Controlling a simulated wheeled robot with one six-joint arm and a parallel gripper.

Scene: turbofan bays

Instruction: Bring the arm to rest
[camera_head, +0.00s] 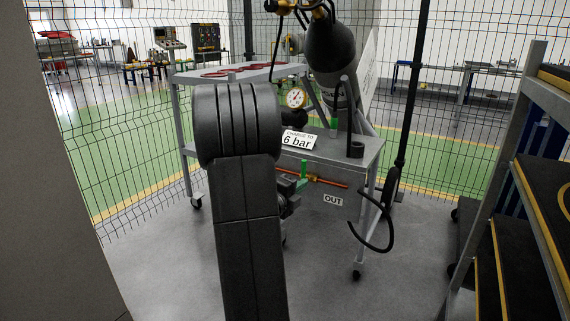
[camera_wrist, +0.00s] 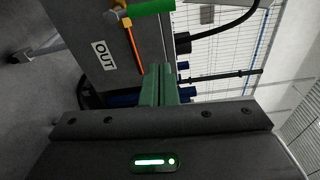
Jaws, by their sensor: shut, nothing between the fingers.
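My arm rises through the middle of the head view and hides part of the cart (camera_head: 345,150). My gripper (camera_head: 299,186) shows partly from behind the arm, close to the cart's front panel. In the wrist view, the green fingers of my gripper (camera_wrist: 159,70) are together with nothing between them. A green handle (camera_head: 304,168) and an orange rod (camera_head: 325,181) sit on the panel beside the gripper. In the wrist view the green handle (camera_wrist: 152,8) and the orange rod (camera_wrist: 133,48) lie beyond the fingertips. The contact between fingers and panel cannot be told.
The cart carries a dark cylinder (camera_head: 331,55), a gauge (camera_head: 296,97) and a "6 bar" sign (camera_head: 298,140). A black hose (camera_head: 388,236) hangs at its right. A shelf rack (camera_head: 520,190) stands at right, mesh fencing behind. Grey floor (camera_head: 325,270) before the cart is clear.

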